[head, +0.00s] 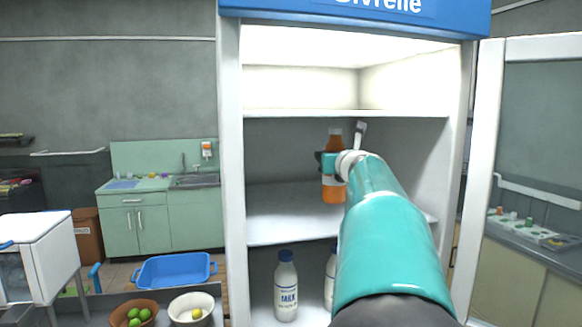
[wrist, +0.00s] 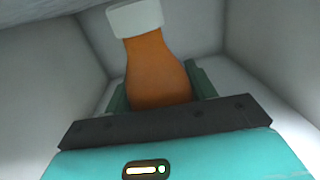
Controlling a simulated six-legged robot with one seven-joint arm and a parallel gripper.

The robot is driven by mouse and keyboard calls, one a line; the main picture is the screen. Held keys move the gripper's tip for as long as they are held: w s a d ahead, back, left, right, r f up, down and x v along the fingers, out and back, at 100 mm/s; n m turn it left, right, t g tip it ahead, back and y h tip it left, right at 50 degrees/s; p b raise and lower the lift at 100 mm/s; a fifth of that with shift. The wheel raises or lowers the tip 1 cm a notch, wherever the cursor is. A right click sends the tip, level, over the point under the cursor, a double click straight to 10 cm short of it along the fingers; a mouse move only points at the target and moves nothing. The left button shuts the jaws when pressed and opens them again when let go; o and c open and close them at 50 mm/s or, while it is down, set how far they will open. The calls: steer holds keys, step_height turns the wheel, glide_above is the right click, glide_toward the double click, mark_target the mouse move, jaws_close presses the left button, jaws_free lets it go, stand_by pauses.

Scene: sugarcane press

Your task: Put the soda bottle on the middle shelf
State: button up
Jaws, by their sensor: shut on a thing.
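The soda bottle (head: 333,192) is orange with a pale cap and a white label. It is upright inside the open fridge, over the middle shelf (head: 283,218). My gripper (head: 327,163) is shut on the bottle's upper part. The wrist view shows the orange bottle (wrist: 156,72) and its white cap between the fingers of my gripper (wrist: 160,92). I cannot tell whether the bottle's base touches the shelf. My arm hides the right part of the middle shelf.
The upper shelf (head: 300,113) is above the bottle. Below, a milk bottle (head: 286,287) stands, with another partly behind my arm. The fridge door (head: 484,170) is open at right. The left part of the middle shelf is clear. A blue tray (head: 172,270) and bowls are outside.

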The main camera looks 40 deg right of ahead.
steer(key=w+d+f, duration=0.3)
steer(key=w, duration=0.2)
steer(key=shift+w+d+f, duration=0.15)
steer(key=shift+w+d, duration=0.05)
steer(key=shift+d, duration=0.2)
steer(key=shift+f, duration=0.15)
steer(key=o, duration=1.3)
steer(key=v, duration=1.2)
